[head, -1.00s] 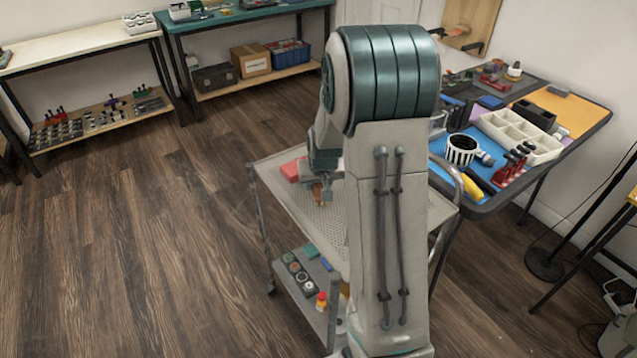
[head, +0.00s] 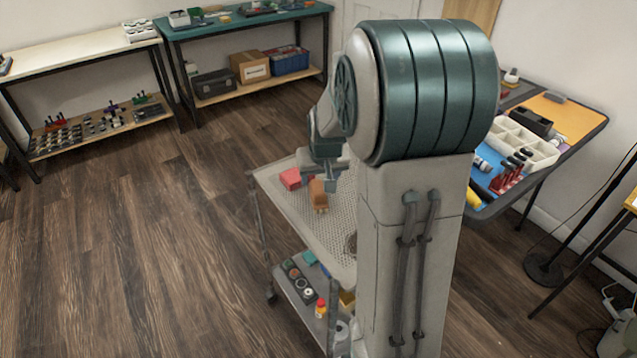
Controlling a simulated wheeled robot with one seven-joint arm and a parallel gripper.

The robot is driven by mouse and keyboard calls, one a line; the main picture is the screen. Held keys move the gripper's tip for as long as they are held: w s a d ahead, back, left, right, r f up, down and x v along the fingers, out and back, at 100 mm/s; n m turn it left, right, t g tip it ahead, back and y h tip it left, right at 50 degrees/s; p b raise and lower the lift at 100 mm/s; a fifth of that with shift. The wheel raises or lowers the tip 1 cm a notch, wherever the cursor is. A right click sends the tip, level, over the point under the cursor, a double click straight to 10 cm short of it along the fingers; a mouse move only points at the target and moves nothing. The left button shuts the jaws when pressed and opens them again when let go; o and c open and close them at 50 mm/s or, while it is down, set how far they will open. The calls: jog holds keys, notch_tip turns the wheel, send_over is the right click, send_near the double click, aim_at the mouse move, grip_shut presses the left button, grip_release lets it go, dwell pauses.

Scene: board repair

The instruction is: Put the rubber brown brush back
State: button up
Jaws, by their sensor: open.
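The brown brush (head: 318,196) is on the perforated top of the grey cart, near its middle, with its pale end toward me. My gripper (head: 331,184) is just to the right of the brush and slightly behind it. It is open, and its fingers are small in the view. I cannot tell whether a finger still touches the brush. My own arm hides the right part of the cart top (head: 280,200).
A red box (head: 291,179) lies on the cart top, left of the brush. The lower shelf holds several small parts and a red-capped bottle (head: 321,307). A workbench with a white divided tray (head: 528,149) stands right. The floor left of the cart is clear.

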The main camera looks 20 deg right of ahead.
jog(key=s+a+r, duration=0.2)
jog(key=s+a, duration=0.1)
jog(key=s, duration=0.4)
jog(key=s+a+r+n+g, duration=0.1)
jog(key=s+a, duration=0.3)
jog(key=s, duration=0.4)
jog(key=s+a+r+n+g+y, duration=0.1)
jog(key=s+a+r, duration=0.2)
jog(key=s, duration=0.4)
jog(key=shift+s+a, duration=0.4)
jog(key=shift+a, duration=0.1)
